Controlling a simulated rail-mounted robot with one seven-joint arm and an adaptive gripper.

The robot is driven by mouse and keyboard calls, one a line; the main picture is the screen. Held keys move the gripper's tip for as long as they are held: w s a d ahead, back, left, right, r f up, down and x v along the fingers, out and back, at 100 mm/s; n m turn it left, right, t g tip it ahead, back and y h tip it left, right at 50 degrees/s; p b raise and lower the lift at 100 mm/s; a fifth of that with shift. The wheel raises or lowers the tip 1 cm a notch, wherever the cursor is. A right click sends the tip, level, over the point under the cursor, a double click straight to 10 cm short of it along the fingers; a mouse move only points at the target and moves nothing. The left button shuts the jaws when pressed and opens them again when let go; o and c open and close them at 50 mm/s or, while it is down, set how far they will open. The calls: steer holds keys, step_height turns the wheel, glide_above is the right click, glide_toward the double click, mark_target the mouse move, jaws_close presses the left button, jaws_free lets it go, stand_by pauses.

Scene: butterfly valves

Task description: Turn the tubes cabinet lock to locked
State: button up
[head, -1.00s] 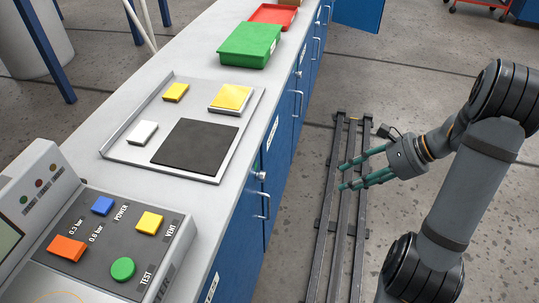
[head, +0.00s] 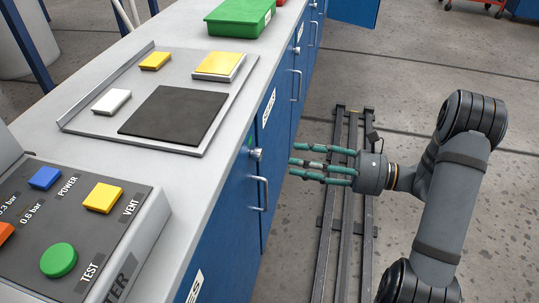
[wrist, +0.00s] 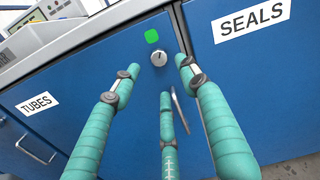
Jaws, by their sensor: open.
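The tubes cabinet lock (wrist: 158,58) is a round silver knob near the top right corner of the blue door labelled TUBES (wrist: 37,104). A green marker (wrist: 152,36) is just above it. A short dark mark on the knob points roughly up. The lock also shows in the head view (head: 256,154), sticking out under the bench edge. My gripper (wrist: 157,74) has teal fingers, spread open and empty. In the head view my gripper (head: 293,162) points left at the lock, with a small gap between fingertips and knob.
A silver door handle (wrist: 180,112) is below the lock, behind the lower finger in the wrist view. The SEALS door (wrist: 250,60) is to the right. On the bench are a control panel (head: 75,225), a grey tray (head: 70,122) and a green bin (head: 240,20). Rails (head: 345,200) run along the floor.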

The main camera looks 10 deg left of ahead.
mark_target(258, 154)
steer(key=a, duration=0.9)
steer(key=shift+a+b, duration=0.1)
steer(key=shift+b, duration=0.2)
jaws_close()
